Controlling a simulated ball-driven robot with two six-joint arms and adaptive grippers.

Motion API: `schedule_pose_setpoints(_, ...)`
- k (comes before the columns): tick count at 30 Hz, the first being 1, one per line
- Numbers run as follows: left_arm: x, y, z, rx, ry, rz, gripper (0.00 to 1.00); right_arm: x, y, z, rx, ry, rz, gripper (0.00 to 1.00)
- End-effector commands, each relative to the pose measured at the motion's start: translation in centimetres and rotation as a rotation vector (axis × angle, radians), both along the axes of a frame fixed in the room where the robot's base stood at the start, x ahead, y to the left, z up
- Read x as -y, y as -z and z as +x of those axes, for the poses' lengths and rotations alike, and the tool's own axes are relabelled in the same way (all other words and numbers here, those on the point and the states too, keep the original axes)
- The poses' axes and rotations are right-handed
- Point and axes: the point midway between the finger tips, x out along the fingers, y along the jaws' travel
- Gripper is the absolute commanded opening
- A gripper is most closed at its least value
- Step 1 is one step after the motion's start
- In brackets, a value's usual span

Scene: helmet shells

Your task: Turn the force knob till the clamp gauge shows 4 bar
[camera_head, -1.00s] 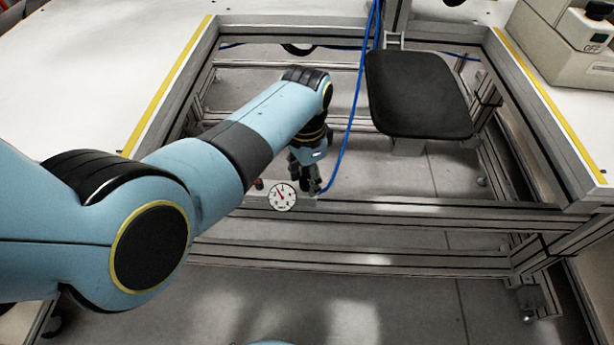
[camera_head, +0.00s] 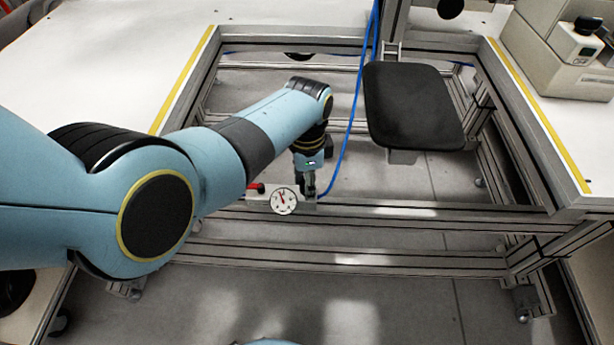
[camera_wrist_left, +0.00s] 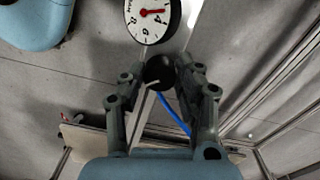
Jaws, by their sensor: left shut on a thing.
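The force knob (camera_wrist_left: 158,72) is a black round knob with a pale line on its face, just below the gauge in the left wrist view. My left gripper (camera_head: 308,186) points down at it beside the gauge in the head view. In the left wrist view my left gripper's two fingers (camera_wrist_left: 157,78) are closed around the knob. The white clamp gauge (camera_head: 284,201) has a red needle pointing up and slightly left in the head view. My right gripper is out of sight.
A red handle (camera_head: 256,188) sits left of the gauge on the frame's front rail (camera_head: 430,213). A blue hose (camera_head: 346,150) rises behind my left gripper. A black pad (camera_head: 415,105) stands at the right. A grey box (camera_head: 565,50) is on the right table.

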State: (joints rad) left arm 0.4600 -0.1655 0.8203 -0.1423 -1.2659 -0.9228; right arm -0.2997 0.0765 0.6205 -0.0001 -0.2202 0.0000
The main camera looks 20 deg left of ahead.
Motion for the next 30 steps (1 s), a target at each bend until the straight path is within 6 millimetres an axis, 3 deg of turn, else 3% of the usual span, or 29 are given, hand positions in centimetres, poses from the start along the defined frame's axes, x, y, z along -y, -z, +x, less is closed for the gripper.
schedule_pose_setpoints(15, 0.0, 0.0, 0.0, -0.001, 0.431, 0.001, 0.0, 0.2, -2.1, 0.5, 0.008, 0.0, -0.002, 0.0)
schedule_pose_setpoints(30, 0.0, 0.1, 0.0, 0.001, 0.593, 0.001, 0.0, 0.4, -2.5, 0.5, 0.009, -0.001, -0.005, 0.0)
